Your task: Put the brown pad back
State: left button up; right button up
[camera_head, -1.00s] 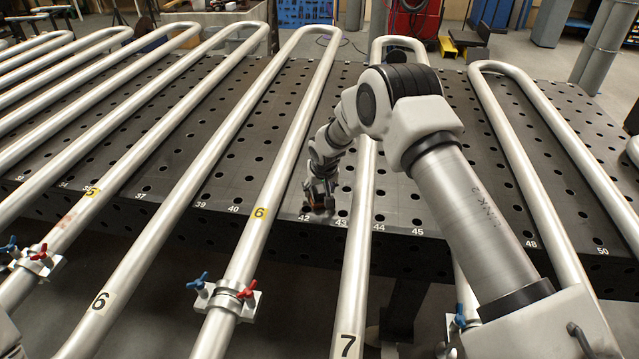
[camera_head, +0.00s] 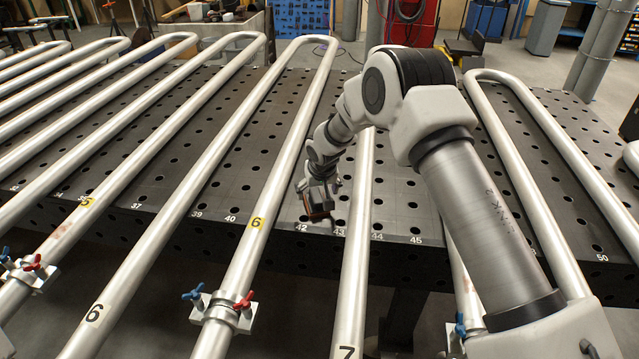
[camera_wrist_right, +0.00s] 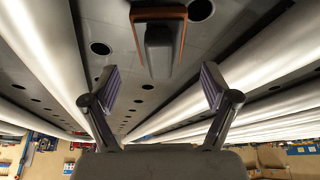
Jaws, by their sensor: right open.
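The brown pad (camera_wrist_right: 158,40) lies on the dark perforated table between pipes, with a grey block-like grip on its top and brown edges showing around it. It is in the upper middle of the right wrist view, just past the fingertips. My right gripper (camera_wrist_right: 158,85) is open and empty, its two fingers on either side of the pad's line and apart from it. In the head view my right gripper (camera_head: 319,205) is low over the table's front part, between two pipes; it mostly hides the pad there. My left gripper is out of view.
Long steel serpentine pipes run over the table (camera_head: 400,205) on both sides of my right gripper, leaving a narrow lane. A pipe clamp (camera_head: 222,308) with blue and red handles sits on the pipe at the front left. My right arm covers the pipes on the right.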

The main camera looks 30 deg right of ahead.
jog(key=b+v, duration=0.1)
jog(key=v, duration=0.7)
jog(key=shift+s, duration=0.1)
